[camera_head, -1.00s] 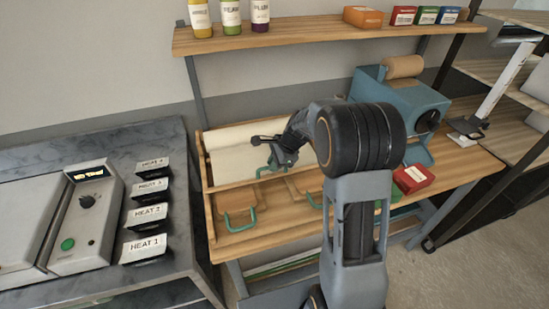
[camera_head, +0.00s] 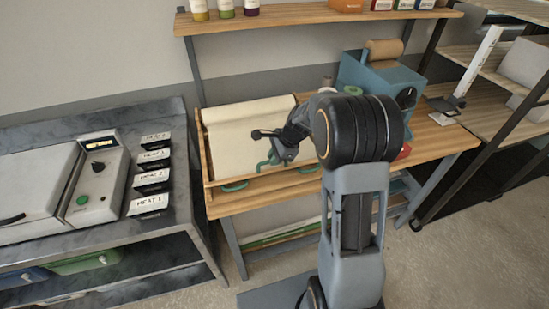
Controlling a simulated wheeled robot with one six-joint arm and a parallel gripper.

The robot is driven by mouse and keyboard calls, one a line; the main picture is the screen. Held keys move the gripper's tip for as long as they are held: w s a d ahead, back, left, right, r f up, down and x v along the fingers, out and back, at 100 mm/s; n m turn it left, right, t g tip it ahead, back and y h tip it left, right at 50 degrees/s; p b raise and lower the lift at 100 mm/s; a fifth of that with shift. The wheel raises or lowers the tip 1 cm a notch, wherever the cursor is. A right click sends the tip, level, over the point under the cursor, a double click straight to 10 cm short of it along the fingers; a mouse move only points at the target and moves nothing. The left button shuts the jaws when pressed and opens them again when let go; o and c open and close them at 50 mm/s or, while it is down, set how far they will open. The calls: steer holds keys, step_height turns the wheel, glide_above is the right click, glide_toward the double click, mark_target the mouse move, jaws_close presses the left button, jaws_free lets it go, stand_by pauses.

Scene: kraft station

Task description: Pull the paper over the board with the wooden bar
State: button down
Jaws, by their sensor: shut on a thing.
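The cream paper (camera_head: 240,138) spreads over most of the board, which lies in a wooden frame (camera_head: 205,165) on the bench. My gripper (camera_head: 277,158) is at the paper's front right part, shut on a green handle (camera_head: 266,163) that appears to belong to the wooden bar. The bar itself is mostly hidden or too small to make out. Other green handles show at the front edge, one at the left (camera_head: 235,186) and one to the right (camera_head: 310,169). My arm hides the right end of the board.
A blue machine (camera_head: 378,78) with a brown roll (camera_head: 384,49) stands at the bench's right. A shelf (camera_head: 310,14) with bottles and boxes hangs above. A dark counter (camera_head: 180,190) with a grey heat unit (camera_head: 97,185) stands at the left. Floor is clear in front.

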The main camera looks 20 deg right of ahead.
steer(key=c, duration=1.1)
jaws_free()
steer(key=shift+r, duration=0.1)
steer(key=b+v, duration=0.1)
steer(key=v, duration=1.2)
steer(key=shift+d+r, duration=0.2)
steer(key=shift+r, duration=0.15)
steer(key=shift+s+a+f+n+t+h, duration=0.35)
steer(key=shift+s+a+n+h, duration=0.6)
steer(key=shift+s+n, duration=2.15)
steer(key=shift+s+a+f+n+t+h, duration=0.15)
steer(key=shift+s+a+n+t+h, duration=0.4)
steer(key=shift+s+a+n, duration=1.65)
steer(key=shift+s+a+f+n+t+h, duration=0.3)
steer(key=shift+s+n+h, duration=0.5)
steer(key=shift+s+n, duration=3.15)
